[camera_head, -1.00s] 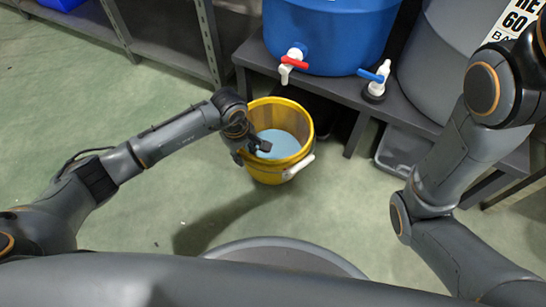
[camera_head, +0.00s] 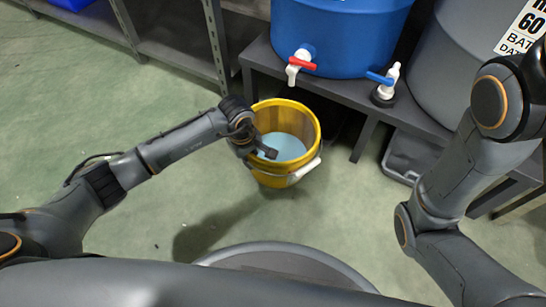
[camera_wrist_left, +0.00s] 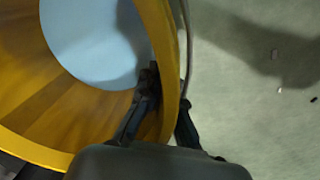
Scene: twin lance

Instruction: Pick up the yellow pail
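The yellow pail (camera_head: 270,178) stands out in the middle of the head view, open at the top, with a pale blue surface inside and a white handle grip hanging on its right front side. My left gripper (camera_head: 262,150) is at the pail's left rim. In the left wrist view the pail's wall (camera_wrist_left: 165,30) passes between the fingers of my left gripper (camera_wrist_left: 168,105), one inside and one outside, closed onto it. I cannot tell for sure whether the pail's bottom touches the floor. My right gripper is out of view; only my right arm shows.
A low dark grey bench (camera_head: 255,55) behind the pail carries a blue barrel (camera_head: 340,35) with taps and a grey drum (camera_head: 455,75). A grey bin (camera_head: 405,157) is under the bench. Grey shelving (camera_head: 170,45) stands behind left. Green floor (camera_head: 120,110) is free at left.

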